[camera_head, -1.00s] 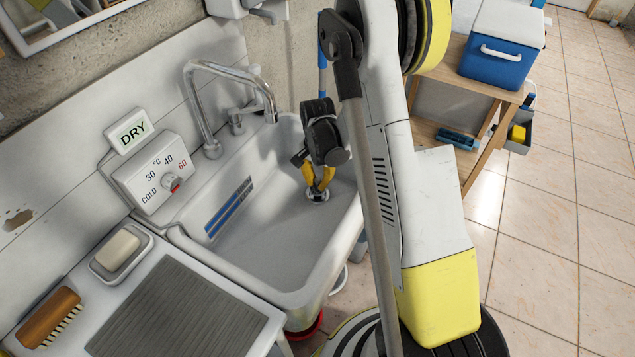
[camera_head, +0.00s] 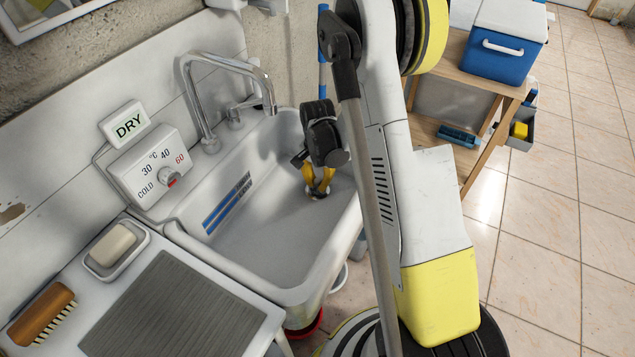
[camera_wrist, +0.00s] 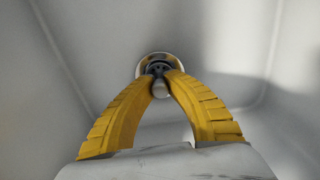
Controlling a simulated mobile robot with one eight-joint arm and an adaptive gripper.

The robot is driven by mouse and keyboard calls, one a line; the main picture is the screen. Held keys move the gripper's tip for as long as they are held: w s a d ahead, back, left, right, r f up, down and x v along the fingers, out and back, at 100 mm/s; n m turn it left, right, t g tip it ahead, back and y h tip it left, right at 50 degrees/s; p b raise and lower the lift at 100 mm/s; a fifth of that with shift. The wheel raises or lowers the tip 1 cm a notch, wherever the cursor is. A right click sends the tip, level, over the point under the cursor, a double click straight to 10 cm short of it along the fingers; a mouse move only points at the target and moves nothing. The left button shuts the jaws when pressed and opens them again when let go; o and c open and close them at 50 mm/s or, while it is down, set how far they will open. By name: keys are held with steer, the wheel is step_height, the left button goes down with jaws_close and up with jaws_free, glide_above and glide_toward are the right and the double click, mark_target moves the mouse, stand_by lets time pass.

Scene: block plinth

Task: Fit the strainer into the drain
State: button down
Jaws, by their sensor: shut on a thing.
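My gripper (camera_head: 319,192) is low in the sink basin, pointing down, with its yellow fingers closed together at the tips. In the wrist view the fingertips (camera_wrist: 160,73) pinch the small strainer (camera_wrist: 157,66), of which only a dark part shows between and beyond the tips. The round metal rim of the drain (camera_wrist: 141,67) shows around the tips. The strainer appears over or in the drain, but the fingers hide whether it is seated. In the head view the fingers cover most of the drain.
The sink basin (camera_head: 260,245) is otherwise clear. A chrome faucet (camera_head: 200,95) arches over its back left. A soap dish (camera_head: 118,262) and a brush (camera_head: 42,313) lie on the side board.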

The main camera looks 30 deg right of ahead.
mark_target(318, 180)
steer(key=shift+f, duration=0.25)
steer(key=c, duration=0.8)
jaws_free()
steer(key=shift+c, duration=0.2)
steer(key=shift+r+p, duration=1.5)
steer(key=shift+r, duration=1.05)
steer(key=shift+s+f, duration=0.1)
